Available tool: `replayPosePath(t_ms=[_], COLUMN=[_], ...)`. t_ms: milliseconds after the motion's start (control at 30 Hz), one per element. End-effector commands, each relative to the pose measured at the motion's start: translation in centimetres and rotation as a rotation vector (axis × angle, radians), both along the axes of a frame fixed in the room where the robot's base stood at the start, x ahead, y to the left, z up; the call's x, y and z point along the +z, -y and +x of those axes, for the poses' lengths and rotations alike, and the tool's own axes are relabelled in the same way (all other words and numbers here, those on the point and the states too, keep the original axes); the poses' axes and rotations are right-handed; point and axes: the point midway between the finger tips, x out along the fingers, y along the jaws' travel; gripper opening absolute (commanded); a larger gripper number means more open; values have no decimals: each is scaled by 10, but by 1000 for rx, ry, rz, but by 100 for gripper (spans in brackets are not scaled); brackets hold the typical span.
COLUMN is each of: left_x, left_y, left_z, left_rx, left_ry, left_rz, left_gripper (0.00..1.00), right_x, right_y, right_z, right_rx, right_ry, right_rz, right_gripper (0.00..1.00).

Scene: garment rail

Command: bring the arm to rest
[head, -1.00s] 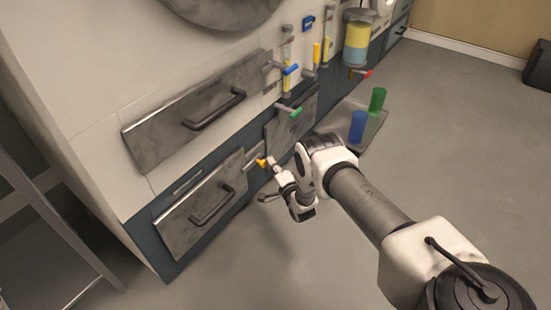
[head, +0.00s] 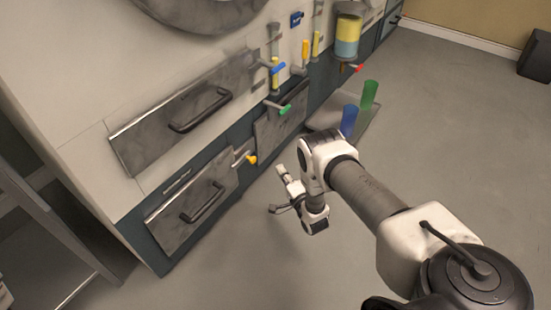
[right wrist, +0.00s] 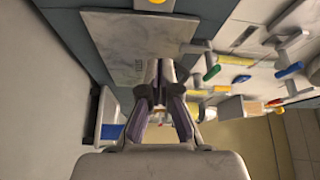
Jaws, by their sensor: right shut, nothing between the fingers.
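My right gripper (head: 283,174) hangs low over the grey floor, in front of the cabinet. It is shut and empty, a short way right of the yellow-handled valve (head: 251,160) and apart from it. In the right wrist view the fingers of my right gripper (right wrist: 160,72) meet at their tips with nothing between them. My right arm (head: 370,190) reaches in from the lower right, bent down at the wrist. My left gripper is not in view.
The cabinet has an upper drawer (head: 170,117) and a lower drawer (head: 190,207) with dark handles. Green (head: 285,110) and blue (head: 277,67) valve handles stick out. A tray (head: 368,131) holds a blue cup (head: 348,121) and a green cup (head: 369,95).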

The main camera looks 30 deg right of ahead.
Motion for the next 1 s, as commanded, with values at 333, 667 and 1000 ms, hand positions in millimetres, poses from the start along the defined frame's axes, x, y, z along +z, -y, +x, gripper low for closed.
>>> replayPosePath(t_ms=[333, 667, 1000], left_x=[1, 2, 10], left_y=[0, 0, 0], left_z=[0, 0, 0], left_rx=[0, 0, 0], left_ry=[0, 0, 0], left_rz=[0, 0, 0], left_gripper=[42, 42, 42], right_x=[-1, 8, 73], right_y=[0, -1, -81], right_z=[-5, 2, 19], right_rx=[-1, 0, 68], right_ry=[1, 15, -148], right_rz=[0, 0, 6], right_gripper=[0, 0, 0])
